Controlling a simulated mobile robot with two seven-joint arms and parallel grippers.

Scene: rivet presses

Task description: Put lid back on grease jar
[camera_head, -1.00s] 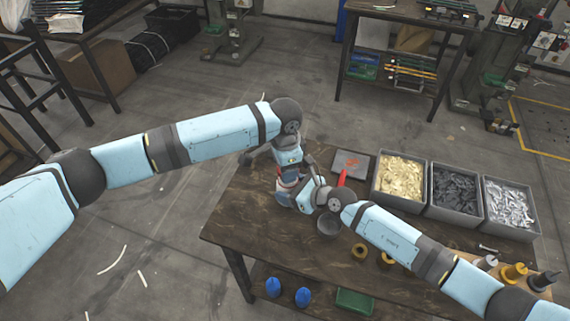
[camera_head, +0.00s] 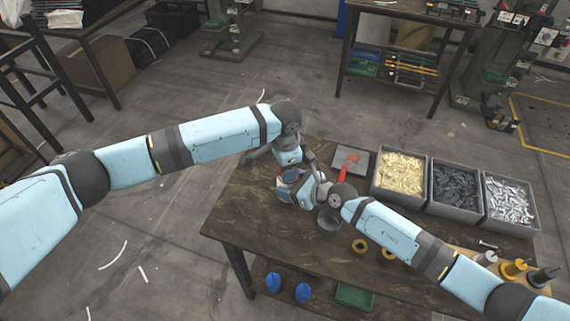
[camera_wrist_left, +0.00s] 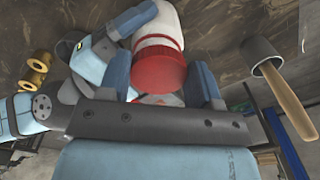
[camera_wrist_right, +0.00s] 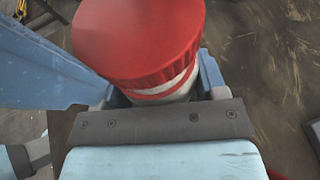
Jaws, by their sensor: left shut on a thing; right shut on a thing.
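The red lid (camera_wrist_left: 158,78) sits at the top end of the white grease jar (camera_wrist_left: 155,22), between the fingers of my left gripper (camera_wrist_left: 163,85). The lid (camera_wrist_right: 140,40) also shows in the right wrist view, over the jar (camera_wrist_right: 172,92) with its thin red band; I cannot tell whether it is fully seated. My right gripper (camera_wrist_right: 158,88) is shut around the jar body below the lid.
The wooden table (camera_head: 240,215) carries bins of gold (camera_head: 401,172), dark (camera_head: 456,187) and silver (camera_head: 510,204) parts at the right. Brass rings (camera_head: 360,246) lie near the front. A wooden-handled tool (camera_wrist_left: 285,95) shows in the left wrist view. The table's left end is clear.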

